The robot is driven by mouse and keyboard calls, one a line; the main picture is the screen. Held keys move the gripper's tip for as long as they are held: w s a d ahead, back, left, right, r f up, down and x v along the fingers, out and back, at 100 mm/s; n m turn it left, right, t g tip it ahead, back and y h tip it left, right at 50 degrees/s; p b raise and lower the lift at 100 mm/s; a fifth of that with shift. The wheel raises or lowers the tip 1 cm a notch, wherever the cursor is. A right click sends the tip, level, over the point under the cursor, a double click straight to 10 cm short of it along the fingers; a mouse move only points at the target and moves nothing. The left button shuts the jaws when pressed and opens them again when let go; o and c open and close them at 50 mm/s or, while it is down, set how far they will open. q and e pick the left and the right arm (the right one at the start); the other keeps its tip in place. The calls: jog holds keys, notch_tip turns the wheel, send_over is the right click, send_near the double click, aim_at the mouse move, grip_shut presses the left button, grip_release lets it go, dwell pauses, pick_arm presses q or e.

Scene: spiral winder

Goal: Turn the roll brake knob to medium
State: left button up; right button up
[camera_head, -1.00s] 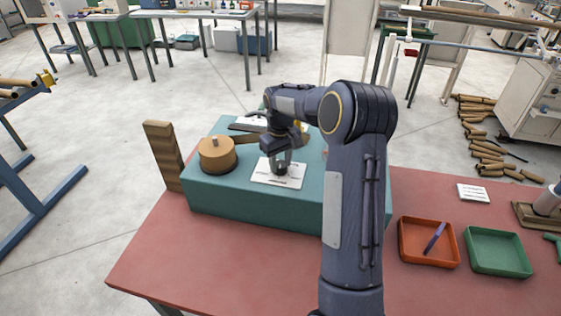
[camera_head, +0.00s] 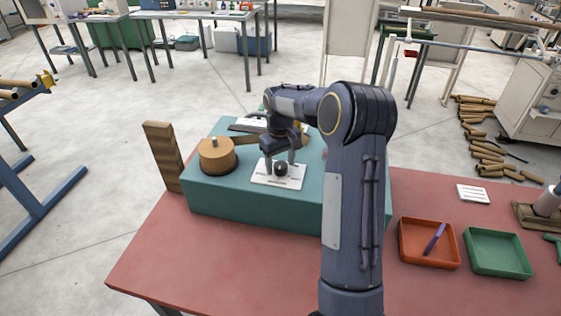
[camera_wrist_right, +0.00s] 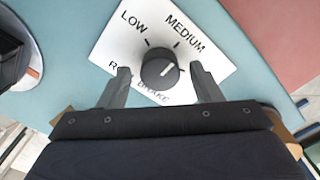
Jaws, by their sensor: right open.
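The black round roll brake knob (camera_head: 281,169) sits on a white label plate (camera_head: 262,178) on top of the teal machine housing. In the right wrist view the knob (camera_wrist_right: 158,70) has a short white pointer line that points up and right, toward the tick by the word MEDIUM (camera_wrist_right: 185,34). The word LOW (camera_wrist_right: 134,22) is to the left of it. My right gripper (camera_wrist_right: 160,68) is open, with one finger on each side of the knob and a gap visible on both sides. My right gripper also shows in the head view (camera_head: 280,163). My left gripper is not in view.
A brown roll (camera_head: 216,155) stands left of the plate on the teal housing (camera_head: 250,211). A tall wooden block (camera_head: 164,155) is at the housing's left. An orange tray (camera_head: 415,258) and a green tray (camera_head: 498,254) lie on the red table (camera_head: 220,265), whose front left is clear.

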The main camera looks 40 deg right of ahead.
aim_at(280, 164)
jog(key=shift+r+b, duration=0.45)
jog(key=shift+r, duration=3.5)
